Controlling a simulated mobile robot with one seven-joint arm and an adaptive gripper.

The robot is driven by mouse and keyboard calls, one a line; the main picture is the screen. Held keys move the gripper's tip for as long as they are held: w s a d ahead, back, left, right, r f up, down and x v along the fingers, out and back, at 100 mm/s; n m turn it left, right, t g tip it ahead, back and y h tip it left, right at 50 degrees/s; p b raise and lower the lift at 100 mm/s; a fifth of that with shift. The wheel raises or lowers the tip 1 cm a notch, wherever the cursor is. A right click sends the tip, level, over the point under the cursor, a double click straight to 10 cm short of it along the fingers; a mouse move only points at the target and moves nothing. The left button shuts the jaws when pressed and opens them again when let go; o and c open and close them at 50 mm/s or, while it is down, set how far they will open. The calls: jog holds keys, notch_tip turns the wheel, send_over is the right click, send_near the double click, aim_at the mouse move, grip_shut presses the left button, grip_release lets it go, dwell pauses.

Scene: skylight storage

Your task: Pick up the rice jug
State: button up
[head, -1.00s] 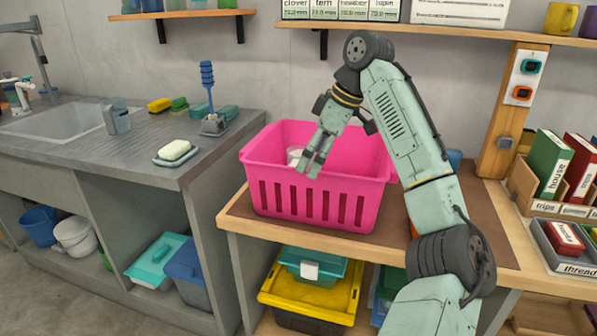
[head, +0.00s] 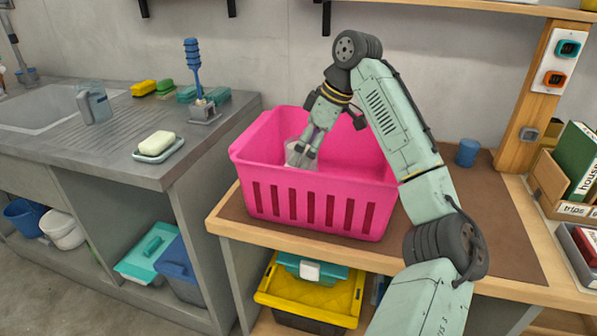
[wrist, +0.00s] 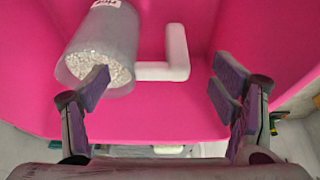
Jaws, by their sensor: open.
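The rice jug (wrist: 103,45) is a translucent grey jug of pale grains with a white handle (wrist: 175,55) on its right side and part of a label at the top. It is inside the pink crate (head: 315,208); in the head view the jug (head: 295,152) shows partly behind my gripper. My gripper (head: 305,160) reaches down into the crate. In the wrist view my gripper (wrist: 160,88) is open, its left finger overlapping the jug's grainy end and its right finger beyond the handle. The handle lies between the fingers. I cannot tell whether the left finger touches the jug.
The pink crate's walls surround my gripper. A blue cup (head: 467,153) stands on the brown worktop at right. A wooden post (head: 530,95) rises behind it. At left, the sink counter (head: 90,150) holds a soap dish (head: 158,148) and a blue-handled brush (head: 193,70).

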jog(key=x, duration=0.2)
jog(key=p+x, duration=0.1)
jog(key=x, duration=0.1)
jog(key=shift+a, duration=0.4)
jog(key=shift+w+a+f, duration=0.1)
jog(key=shift+a+f, duration=0.15)
jog(key=shift+f, duration=0.25)
jog(key=shift+c, duration=0.5)
jog(key=c, duration=1.8)
